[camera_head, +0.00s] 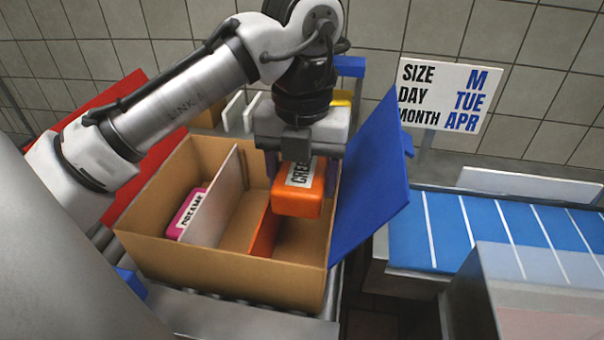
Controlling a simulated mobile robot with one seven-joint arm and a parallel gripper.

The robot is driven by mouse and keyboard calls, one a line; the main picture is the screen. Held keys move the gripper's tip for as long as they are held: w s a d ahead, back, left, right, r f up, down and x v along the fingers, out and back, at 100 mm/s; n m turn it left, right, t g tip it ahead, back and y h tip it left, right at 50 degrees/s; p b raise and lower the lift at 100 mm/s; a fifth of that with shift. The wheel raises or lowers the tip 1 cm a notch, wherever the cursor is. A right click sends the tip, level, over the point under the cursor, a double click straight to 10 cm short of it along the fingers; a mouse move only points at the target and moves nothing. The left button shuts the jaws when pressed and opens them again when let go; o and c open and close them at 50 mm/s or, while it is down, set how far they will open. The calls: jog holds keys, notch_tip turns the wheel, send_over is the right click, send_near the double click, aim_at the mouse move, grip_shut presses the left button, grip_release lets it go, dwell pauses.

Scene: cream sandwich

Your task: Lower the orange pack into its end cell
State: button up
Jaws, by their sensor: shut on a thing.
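The orange pack (297,203) has a white label with partly hidden dark letters. My gripper (296,165) is shut on it from above and holds it at the right part of the open cardboard box (220,275). The pack's lower end is over the right end cell (300,245), to the right of an orange divider (263,233). I cannot tell how deep the pack sits. A white divider (216,195) stands further left. A pink pack (188,213) with a white label lies in the left end cell. The middle cell (240,235) shows no pack.
A blue flap (372,185) rises at the box's right side, and a red flap (125,150) stands at its left. A sign (444,95) reads SIZE M, DAY TUE, MONTH APR. A blue conveyor (480,230) lies to the right. Rollers (235,308) run under the box.

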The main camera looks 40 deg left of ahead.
dwell(0.4)
jog(key=o, duration=1.1)
jog(key=shift+r, duration=0.1)
notch_tip(320, 180, up, 24)
jog(key=p, duration=1.8)
jog(key=shift+f, duration=0.2)
jog(key=shift+s, duration=0.1)
